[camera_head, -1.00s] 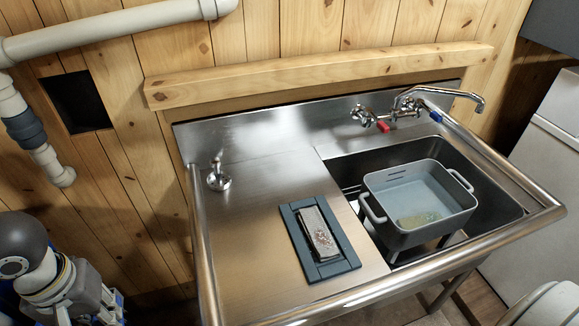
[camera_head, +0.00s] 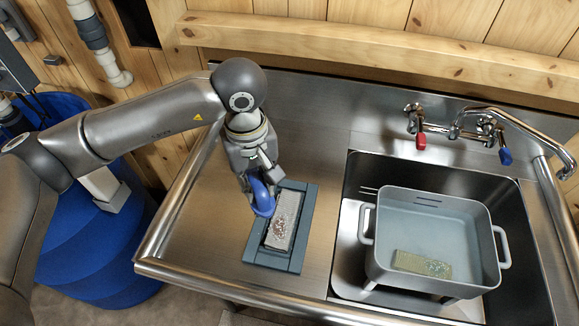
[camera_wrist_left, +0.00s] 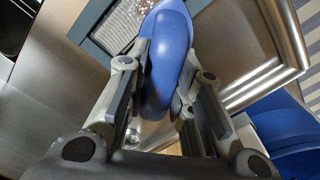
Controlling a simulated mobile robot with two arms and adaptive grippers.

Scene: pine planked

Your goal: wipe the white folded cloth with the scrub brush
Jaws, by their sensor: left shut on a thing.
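The white folded cloth (camera_head: 285,213), with a reddish-brown stain, lies on a blue-grey framed tray (camera_head: 272,260) on the steel drainboard. My left gripper (camera_head: 257,182) comes in from the left over the tray's left edge. It is shut on the blue scrub brush (camera_head: 263,201), which is at the cloth's left side. In the left wrist view the brush (camera_wrist_left: 168,55) sits between both fingers, and the cloth's textured surface (camera_wrist_left: 122,24) shows beyond it. The brush hides part of the cloth, and its bristles are not visible. I cannot tell whether it touches the cloth. My right gripper is not in view.
A grey two-handled tub (camera_head: 432,290) with water and a greenish-yellow block (camera_head: 420,264) stands in the sink to the right. A faucet (camera_head: 490,125) is behind it. A raised steel rim (camera_head: 215,283) edges the counter. A blue barrel (camera_head: 100,245) stands at left.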

